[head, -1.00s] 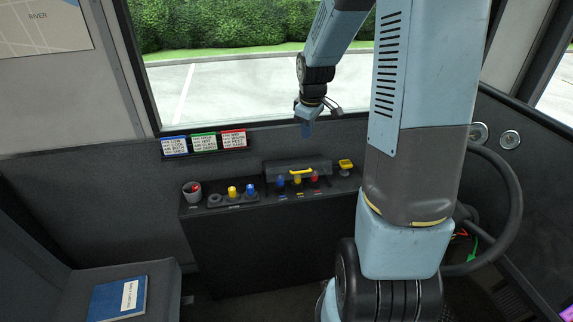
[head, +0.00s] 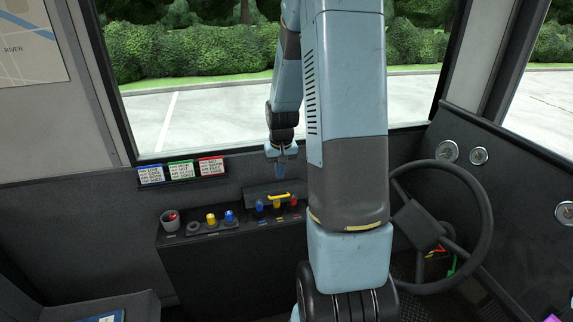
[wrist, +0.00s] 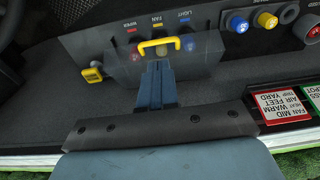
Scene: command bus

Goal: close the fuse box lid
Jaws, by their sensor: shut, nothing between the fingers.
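The fuse box lid (head: 256,191) is a dark grey panel with a yellow handle (head: 279,196). It stands raised on the console, behind a row of blue, yellow and red fuses. In the wrist view the lid (wrist: 211,52) and its handle (wrist: 160,47) lie just past my fingertips, and the lid partly covers the fuses. My gripper (head: 281,172) is over the window side of the lid, close above its upper edge. In the wrist view its blue fingers (wrist: 158,68) are shut and empty, pointing at the handle. I cannot tell whether they touch the lid.
A yellow switch (wrist: 91,73) is beside the lid in the wrist view. Label cards (head: 181,170) hang on the wall. A steering wheel (head: 483,222) is right.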

